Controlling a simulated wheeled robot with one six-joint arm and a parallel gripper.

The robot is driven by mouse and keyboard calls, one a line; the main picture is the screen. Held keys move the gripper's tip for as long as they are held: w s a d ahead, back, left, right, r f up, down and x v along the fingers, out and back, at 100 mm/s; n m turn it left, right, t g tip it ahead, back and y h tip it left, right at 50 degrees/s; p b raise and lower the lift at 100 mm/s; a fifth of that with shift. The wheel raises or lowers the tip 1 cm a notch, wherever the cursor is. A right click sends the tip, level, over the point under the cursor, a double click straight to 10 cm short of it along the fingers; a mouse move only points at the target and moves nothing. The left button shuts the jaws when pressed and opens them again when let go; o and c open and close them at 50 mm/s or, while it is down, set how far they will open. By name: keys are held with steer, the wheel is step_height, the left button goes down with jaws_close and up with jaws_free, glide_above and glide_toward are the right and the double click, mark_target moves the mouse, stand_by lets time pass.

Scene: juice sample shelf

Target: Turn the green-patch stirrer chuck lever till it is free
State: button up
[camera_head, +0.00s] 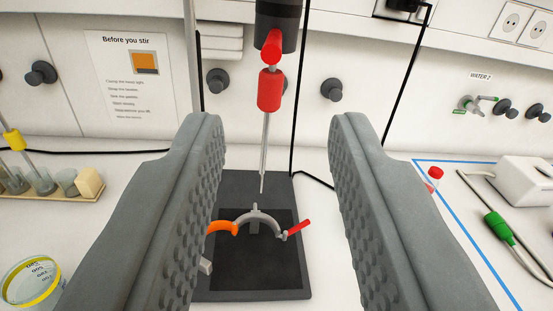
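A stirrer stands straight ahead, with a dark motor head (279,22) cut off by the top edge. A red lever-like part (271,46) with a rounded end points toward me below the head. Under it is a red sleeve (270,90) on a thin metal shaft (264,150) that runs down over a dark base. I see no green patch on this stirrer; which part is the chuck lever is not certain. My gripper (274,125) is open and empty. Its grey fingers stand wide on both sides of the shaft, apparently short of it and touching nothing.
A grey clamp ring (257,217) with orange and red ends sits over the dark base plate (262,295). At left are a yellow-collared rod (14,141), a beaker rack and a yellow-rimmed dish (33,283). At right are a white device (528,183) and a green connector (498,227).

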steer(key=s, duration=0.2)
steer(key=shift+s+d, duration=0.1)
steer(key=shift+s, duration=0.25)
jaws_close()
steer(key=m+g+y, duration=0.3)
steer(key=m+y, duration=0.1)
glide_toward(281, 41)
steer(key=d, duration=0.2)
steer(key=d+r+m+g+y, duration=0.3)
steer(key=d+r+g+y, duration=0.15)
steer(key=d, duration=0.25)
steer(key=shift+s+a+f+x, duration=0.15)
steer(key=shift+s+a+x, duration=0.2)
steer(key=shift+x, duration=1.7)
steer(key=shift+s+a+f+x, duration=0.2)
steer(key=shift+s+x, duration=0.1)
steer(key=shift+x, duration=1.75)
steer(key=shift+s+a+f+x, duration=0.15)
steer(key=shift+s+a+x, duration=0.2)
steer(key=shift+x, duration=1.7)
